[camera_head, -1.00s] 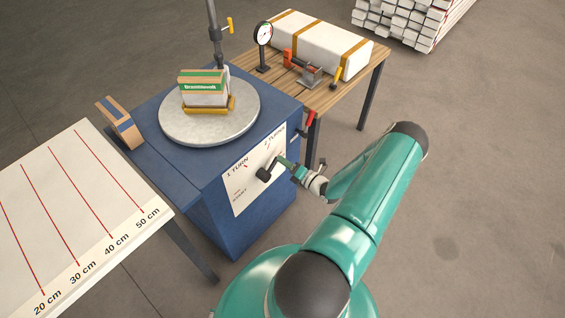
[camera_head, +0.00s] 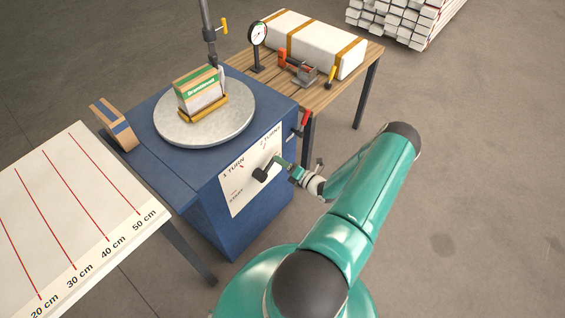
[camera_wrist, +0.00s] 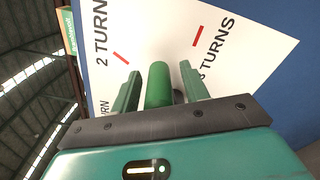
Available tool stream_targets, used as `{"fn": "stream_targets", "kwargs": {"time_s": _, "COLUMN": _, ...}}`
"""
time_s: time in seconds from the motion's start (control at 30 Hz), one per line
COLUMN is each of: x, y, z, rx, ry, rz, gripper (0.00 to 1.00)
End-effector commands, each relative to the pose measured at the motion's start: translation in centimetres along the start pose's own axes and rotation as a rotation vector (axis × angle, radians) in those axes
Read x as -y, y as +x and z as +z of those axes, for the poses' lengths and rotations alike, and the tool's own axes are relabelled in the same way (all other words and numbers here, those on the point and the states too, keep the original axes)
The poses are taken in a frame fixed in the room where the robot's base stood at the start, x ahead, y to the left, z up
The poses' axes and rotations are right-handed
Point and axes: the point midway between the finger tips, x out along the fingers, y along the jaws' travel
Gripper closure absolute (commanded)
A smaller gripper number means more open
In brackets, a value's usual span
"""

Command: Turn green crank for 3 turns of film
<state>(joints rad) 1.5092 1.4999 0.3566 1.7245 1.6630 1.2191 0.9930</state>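The green crank handle (camera_wrist: 158,85) stands between the two fingers of my gripper (camera_wrist: 158,92) in the wrist view. Narrow gaps show on both sides of the handle, so the fingers straddle it without visibly pressing on it. In the head view, my gripper (camera_head: 293,170) is at the crank, whose dark hub (camera_head: 261,174) sits on the white dial panel (camera_head: 237,186) marked with turns. The panel is on the front of the blue machine (camera_head: 225,230). A box with a green band (camera_head: 198,90) sits on the round grey turntable (camera_head: 180,138) on top.
A white measuring table (camera_head: 100,190) with red lines stands at the left. A wooden table (camera_head: 345,88) behind holds a gauge (camera_head: 257,35), tools and a white strapped package (camera_head: 313,40). Open floor lies at the right.

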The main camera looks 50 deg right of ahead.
Motion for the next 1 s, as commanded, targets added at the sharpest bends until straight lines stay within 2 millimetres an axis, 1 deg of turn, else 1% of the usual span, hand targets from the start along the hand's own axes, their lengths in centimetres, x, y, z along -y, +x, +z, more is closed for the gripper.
{"fn": "stream_targets", "kwargs": {"time_s": 0.23, "x": -0.1, "y": -0.1, "z": 0.1, "rx": 0.001, "ry": -0.001, "rz": 0.001, "gripper": 0.55}}
{"fn": "stream_targets", "kwargs": {"time_s": 0.37, "x": 0.0, "y": -1.2, "z": 0.2, "rx": 0.003, "ry": -0.001, "rz": 0.001, "gripper": 0.55}}
{"fn": "stream_targets", "kwargs": {"time_s": 0.47, "x": 0.0, "y": -2.9, "z": 0.1, "rx": 0.003, "ry": 0.0, "rz": -0.001, "gripper": 0.55}}
{"fn": "stream_targets", "kwargs": {"time_s": 0.8, "x": 0.0, "y": -10.3, "z": 0.1, "rx": 0.002, "ry": -0.001, "rz": -0.001, "gripper": 0.55}}
{"fn": "stream_targets", "kwargs": {"time_s": 0.9, "x": 0.0, "y": -12.0, "z": 0.1, "rx": 0.002, "ry": 0.0, "rz": 0.0, "gripper": 0.55}}
{"fn": "stream_targets", "kwargs": {"time_s": 1.0, "x": 0.0, "y": -13.1, "z": 0.1, "rx": 0.002, "ry": 0.0, "rz": 0.0, "gripper": 0.55}}
